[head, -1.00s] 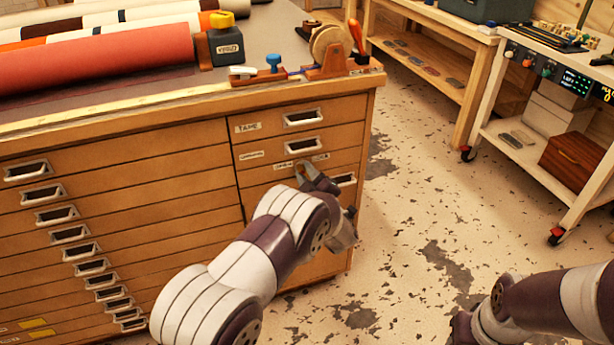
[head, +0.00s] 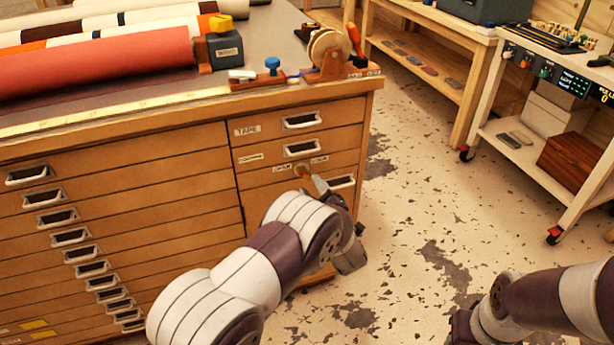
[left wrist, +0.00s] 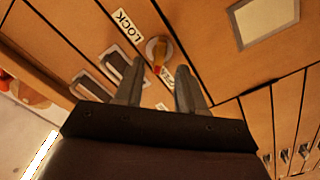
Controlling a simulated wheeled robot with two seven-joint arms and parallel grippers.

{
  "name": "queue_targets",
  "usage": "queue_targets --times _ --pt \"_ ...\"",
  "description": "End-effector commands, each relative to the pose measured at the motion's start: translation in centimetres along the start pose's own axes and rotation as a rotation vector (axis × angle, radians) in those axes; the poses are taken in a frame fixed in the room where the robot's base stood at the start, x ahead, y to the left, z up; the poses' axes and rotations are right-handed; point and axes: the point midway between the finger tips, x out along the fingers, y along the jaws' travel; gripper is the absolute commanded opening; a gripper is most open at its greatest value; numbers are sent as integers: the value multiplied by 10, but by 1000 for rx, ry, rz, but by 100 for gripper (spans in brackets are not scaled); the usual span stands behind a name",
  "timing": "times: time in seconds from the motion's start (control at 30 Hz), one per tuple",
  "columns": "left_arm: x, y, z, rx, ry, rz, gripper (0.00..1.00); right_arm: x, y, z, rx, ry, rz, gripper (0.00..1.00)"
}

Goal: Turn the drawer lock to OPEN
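The drawer lock (head: 302,169) is a small round plate with an orange-red lever on the front of the cabinet's right drawer column. It also shows in the left wrist view (left wrist: 158,48), beside a LOCK label (left wrist: 127,26) and a second label (left wrist: 168,74) that is partly hidden. The lever's tip is near that second label. My left gripper (head: 317,184) is just below and right of the lock in the head view. In the left wrist view its two fingers (left wrist: 159,72) are apart and empty, with the lever ahead between their tips.
The drawer handle (head: 342,182) is close to my left gripper. A wheeled cart (head: 560,190) stands at right; the floor between is clear.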

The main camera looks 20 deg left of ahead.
Motion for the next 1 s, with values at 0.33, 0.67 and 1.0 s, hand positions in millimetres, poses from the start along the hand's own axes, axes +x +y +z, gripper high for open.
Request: queue_targets --times 0.33,0.67,1.0 --pt "-72 1 0 0 -1 1 39 -17 0 -2 0 0 0 43" --pt "-78 0 0 0 0 -1 39 -16 0 -2 0 0 0 43" --pt "-83 -15 37 105 -190 -37 39 -16 0 -2 0 0 0 43"
